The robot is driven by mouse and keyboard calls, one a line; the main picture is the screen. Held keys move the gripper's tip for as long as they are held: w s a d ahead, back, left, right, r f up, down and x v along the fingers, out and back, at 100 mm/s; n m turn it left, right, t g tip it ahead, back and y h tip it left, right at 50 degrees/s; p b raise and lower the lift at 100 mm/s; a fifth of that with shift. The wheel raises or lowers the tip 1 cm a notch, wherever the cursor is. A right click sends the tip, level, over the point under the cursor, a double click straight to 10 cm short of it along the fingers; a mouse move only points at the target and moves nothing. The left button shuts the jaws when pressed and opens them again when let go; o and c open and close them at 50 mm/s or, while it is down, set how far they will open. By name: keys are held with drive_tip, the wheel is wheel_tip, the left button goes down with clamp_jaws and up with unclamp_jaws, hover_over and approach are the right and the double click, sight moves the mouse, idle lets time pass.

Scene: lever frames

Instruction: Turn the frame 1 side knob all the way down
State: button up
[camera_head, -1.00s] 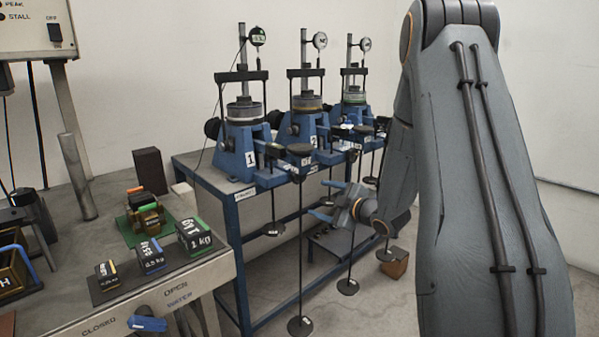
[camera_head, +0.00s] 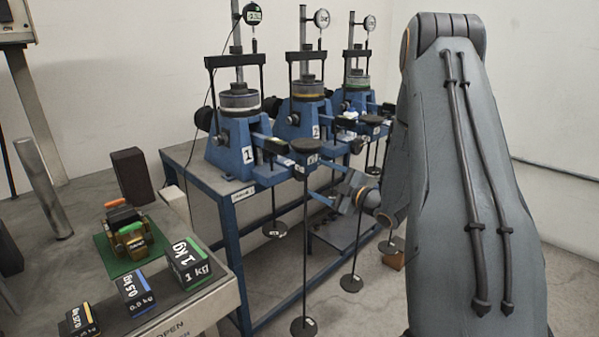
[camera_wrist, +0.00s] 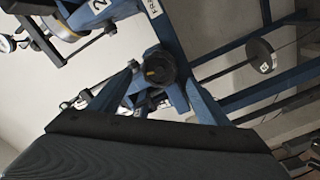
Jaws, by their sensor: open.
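Frame 1 (camera_head: 232,148) is the leftmost blue lever frame on the bench, marked with a white 1. A dark round knob (camera_head: 204,118) shows on its left side. My gripper (camera_head: 330,187) is open, with blue fingers, in front of the bench below the frames' lever arms, apart from frame 1's left-side knob. In the wrist view a black knob with a small yellowish mark (camera_wrist: 159,68) appears between the open fingers (camera_wrist: 158,95). I cannot tell which frame this knob belongs to, or whether the fingers touch it.
Frame 2 (camera_head: 300,128) and a third frame (camera_head: 355,98) stand to the right. Hanging rods with round weight pans (camera_head: 304,327) reach down near my gripper. A side table holds block weights (camera_head: 190,263).

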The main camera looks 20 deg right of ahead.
sight(302, 180)
drive_tip(key=b+x, duration=0.2)
drive_tip(key=x, duration=0.5)
drive_tip(key=shift+w, duration=0.3)
drive_tip(key=shift+c, duration=0.7)
drive_tip(key=shift+s, duration=0.1)
drive_tip(key=c, duration=1.2)
drive_tip(key=shift+a, duration=0.1)
